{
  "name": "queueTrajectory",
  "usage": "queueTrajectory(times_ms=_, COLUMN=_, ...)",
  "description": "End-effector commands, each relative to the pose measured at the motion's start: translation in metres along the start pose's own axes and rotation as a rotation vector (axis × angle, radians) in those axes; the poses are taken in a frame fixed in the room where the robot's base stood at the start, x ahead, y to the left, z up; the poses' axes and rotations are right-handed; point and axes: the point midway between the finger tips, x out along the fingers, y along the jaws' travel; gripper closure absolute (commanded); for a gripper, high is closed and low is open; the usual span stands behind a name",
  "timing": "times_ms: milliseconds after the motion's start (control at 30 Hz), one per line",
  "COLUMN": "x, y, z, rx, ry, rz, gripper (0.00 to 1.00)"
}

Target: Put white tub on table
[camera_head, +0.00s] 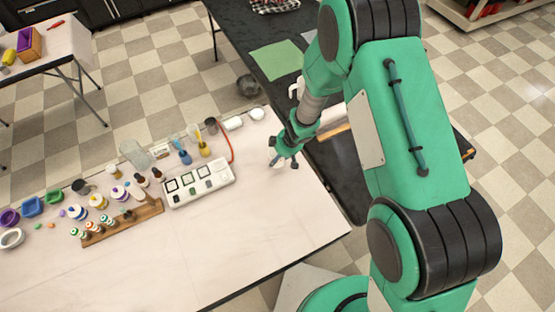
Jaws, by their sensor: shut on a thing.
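My gripper (285,161) is over the right end of the long white-topped table (285,215), its fingers pointing down. It is shut on a small white thing, which looks like the white tub (281,164). The fingers hide most of it, and its pale colour blends with the tabletop. I cannot tell whether it touches the table. Two other small white containers, one (232,123) and another (257,114), stand at the table's back edge, to the left of my gripper.
A white tray with dark-framed squares (198,184) lies left of my gripper. A wooden rack (122,222) with small bottles stands farther left, among cups and jars. A black table (262,35) with a green sheet (275,60) is behind. The white tabletop's front right is clear.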

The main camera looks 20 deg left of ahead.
Motion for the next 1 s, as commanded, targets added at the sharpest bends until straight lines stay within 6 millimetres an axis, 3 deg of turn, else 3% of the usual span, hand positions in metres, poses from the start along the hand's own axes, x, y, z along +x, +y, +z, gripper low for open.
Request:
queueTrajectory(times_ms=400, x=0.032, y=-0.001, z=0.011, rx=0.0, ry=0.0, rz=0.0, gripper=0.7)
queueTrajectory(times_ms=833, x=0.035, y=-0.001, z=0.012, rx=0.0, ry=0.0, rz=0.0, gripper=0.7)
queueTrajectory(times_ms=867, x=0.035, y=-0.001, z=0.012, rx=0.0, ry=0.0, rz=0.0, gripper=0.4)
queueTrajectory(times_ms=967, x=0.034, y=-0.001, z=0.012, rx=0.0, ry=0.0, rz=0.0, gripper=0.2)
queueTrajectory(times_ms=1000, x=0.034, y=-0.001, z=0.012, rx=0.0, ry=0.0, rz=0.0, gripper=0.19)
